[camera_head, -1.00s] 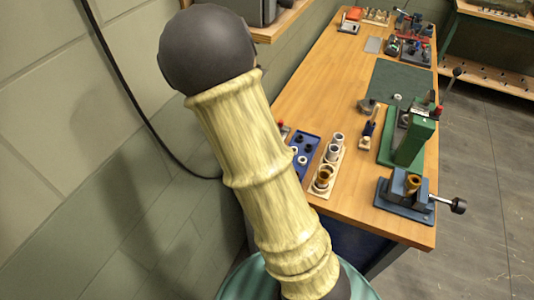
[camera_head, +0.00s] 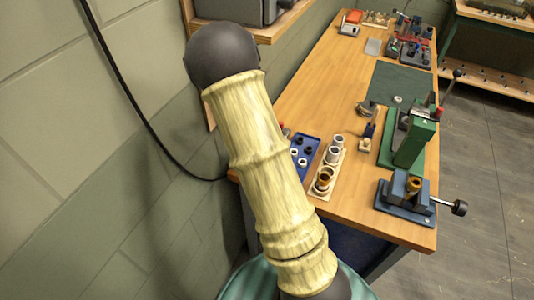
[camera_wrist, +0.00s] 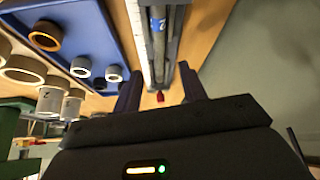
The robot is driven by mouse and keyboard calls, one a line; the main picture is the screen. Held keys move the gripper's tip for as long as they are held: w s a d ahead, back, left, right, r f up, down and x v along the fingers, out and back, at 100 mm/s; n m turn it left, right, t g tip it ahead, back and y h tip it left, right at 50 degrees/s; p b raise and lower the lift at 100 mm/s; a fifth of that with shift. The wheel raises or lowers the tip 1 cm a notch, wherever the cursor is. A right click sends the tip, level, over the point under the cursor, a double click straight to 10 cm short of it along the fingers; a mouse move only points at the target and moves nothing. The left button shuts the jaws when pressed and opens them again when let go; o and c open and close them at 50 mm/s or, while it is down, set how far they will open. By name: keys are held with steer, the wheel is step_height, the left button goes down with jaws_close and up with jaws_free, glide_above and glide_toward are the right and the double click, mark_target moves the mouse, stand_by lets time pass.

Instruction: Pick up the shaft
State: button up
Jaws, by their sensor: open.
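What looks like the shaft (camera_wrist: 159,40) is a grey rod with a blue band, lying lengthwise in a narrow grey channel (camera_wrist: 175,50) in the wrist view. A small red piece (camera_wrist: 160,97) shows at the channel's near end. My gripper (camera_wrist: 160,84) is open in the wrist view, its two dark fingers apart on either side of the channel's near end line. Nothing shows held between them. I cannot tell the height of the fingers above the channel. In the head view my arm covers that part of the bench, and neither shaft nor gripper shows.
A blue tray (camera_wrist: 90,30) with several rings lies left of the channel in the wrist view. A pale block of bushings (camera_head: 319,190), a blue vise (camera_head: 405,200) and a green press (camera_head: 408,146) stand on the wooden bench (camera_head: 309,90). A wall runs along the left.

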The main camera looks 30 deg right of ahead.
steer(key=x, duration=0.4)
steer(key=shift+f+p, duration=0.2)
steer(key=shift+p, duration=0.1)
steer(key=shift+c, duration=0.4)
jaws_close()
